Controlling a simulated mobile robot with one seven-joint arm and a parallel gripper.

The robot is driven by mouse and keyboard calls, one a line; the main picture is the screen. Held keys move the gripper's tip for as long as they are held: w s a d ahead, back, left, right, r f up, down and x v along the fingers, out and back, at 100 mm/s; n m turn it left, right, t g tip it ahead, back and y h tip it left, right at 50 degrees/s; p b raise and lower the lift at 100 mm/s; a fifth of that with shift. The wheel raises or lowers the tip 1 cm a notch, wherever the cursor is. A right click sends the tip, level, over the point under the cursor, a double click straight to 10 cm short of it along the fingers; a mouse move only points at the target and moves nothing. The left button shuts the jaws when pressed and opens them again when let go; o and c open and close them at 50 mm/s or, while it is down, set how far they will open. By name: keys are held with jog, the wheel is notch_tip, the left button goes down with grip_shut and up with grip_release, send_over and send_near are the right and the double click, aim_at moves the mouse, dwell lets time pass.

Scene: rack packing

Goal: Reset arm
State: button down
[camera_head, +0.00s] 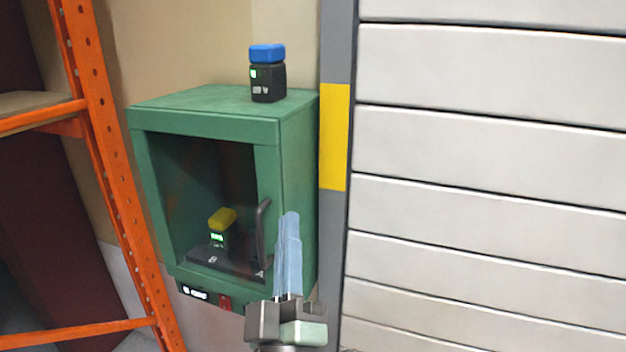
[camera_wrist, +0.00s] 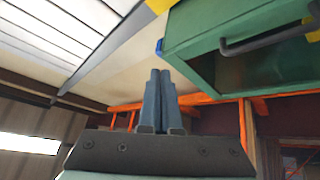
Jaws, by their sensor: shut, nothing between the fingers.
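My gripper (camera_head: 288,225) points upward in the head view, in front of the right side of a green cabinet (camera_head: 298,150). Its two blue-grey fingers are together with nothing between them. In the wrist view the fingers of my gripper (camera_wrist: 159,85) also lie side by side, shut and empty. The cabinet (camera_wrist: 215,25) shows at the upper right there, with its dark handle (camera_wrist: 262,38). I cannot tell whether the fingers touch the cabinet; in the wrist view they look apart from it.
A black device with a blue top (camera_head: 267,75) stands on the cabinet. A yellow-topped device (camera_head: 221,225) is inside, behind the dark front. An orange rack (camera_head: 105,130) stands at the left. A pale slatted door (camera_head: 480,140) fills the right, beside a grey post with a yellow band (camera_head: 334,135).

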jog(key=s+d+r+m+t+p, duration=0.1)
jog(key=s+r+m, duration=0.2)
jog(key=r, duration=0.7)
jog(key=s+d+r+m+t+p, duration=0.1)
jog(key=s+r+m, duration=0.2)
jog(key=r, duration=0.7)
jog(key=s+d+r+m+t+p, duration=0.1)
jog(key=s+r+m, duration=0.3)
jog(key=r, duration=0.6)
jog(key=shift+s+t+p, duration=0.3)
jog(key=shift+s, duration=0.55)
